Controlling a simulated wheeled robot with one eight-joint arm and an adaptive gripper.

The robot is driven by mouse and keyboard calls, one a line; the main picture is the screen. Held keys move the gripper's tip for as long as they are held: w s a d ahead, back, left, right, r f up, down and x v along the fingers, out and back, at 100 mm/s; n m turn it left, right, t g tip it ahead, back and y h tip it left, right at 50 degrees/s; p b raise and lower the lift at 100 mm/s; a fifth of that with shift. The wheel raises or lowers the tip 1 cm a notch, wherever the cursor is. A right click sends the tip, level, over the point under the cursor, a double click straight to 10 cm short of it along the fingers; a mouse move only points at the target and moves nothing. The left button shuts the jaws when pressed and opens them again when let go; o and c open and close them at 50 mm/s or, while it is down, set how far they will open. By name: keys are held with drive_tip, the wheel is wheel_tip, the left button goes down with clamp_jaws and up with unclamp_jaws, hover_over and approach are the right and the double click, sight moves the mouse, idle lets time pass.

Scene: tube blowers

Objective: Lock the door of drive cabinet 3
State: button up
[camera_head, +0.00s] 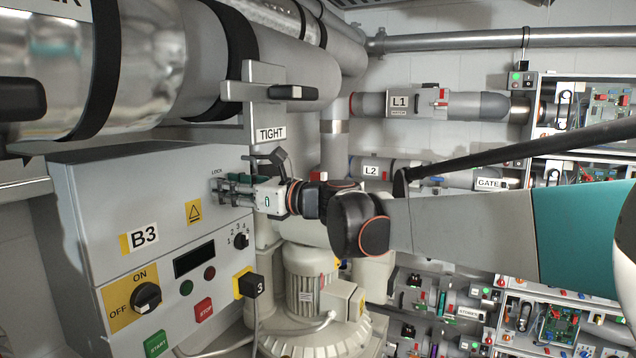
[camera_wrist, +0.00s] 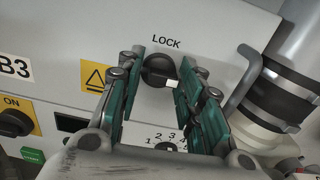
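The drive cabinet labelled B3 (camera_head: 140,237) stands at the left in the head view, its grey front door facing right. The lock knob (camera_wrist: 160,70) is a round black knob with a white-tipped pointer, under the word LOCK. In the wrist view its pointer aims right and slightly down. My gripper (camera_head: 222,190) is at the lock in the head view, largely covering the knob there. In the wrist view my gripper (camera_wrist: 158,88) is open, with its green finger pads on either side of the knob. A gap shows between the pads and the knob.
The door also carries an ON/OFF switch (camera_head: 146,297), a numbered selector (camera_head: 241,241), green START (camera_head: 157,344) and red STOP (camera_head: 204,310) buttons. A TIGHT-labelled handle (camera_head: 268,93) and large pipe hang above my gripper. A motor (camera_head: 306,275) stands below my arm.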

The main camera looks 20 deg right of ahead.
drive_tip(key=shift+s+r, duration=0.1)
drive_tip(key=shift+s, duration=0.05)
drive_tip(key=shift+c, duration=0.9)
drive_tip(key=shift+n, duration=0.3)
drive_tip(key=n+b, duration=0.1)
drive_tip(key=n, duration=0.1)
drive_tip(key=shift+n, duration=0.3)
drive_tip(key=n, duration=0.1)
drive_tip(key=n+b, duration=0.1)
drive_tip(key=n, duration=0.1)
drive_tip(key=shift+r+n, duration=0.2)
drive_tip(key=shift+n, duration=0.1)
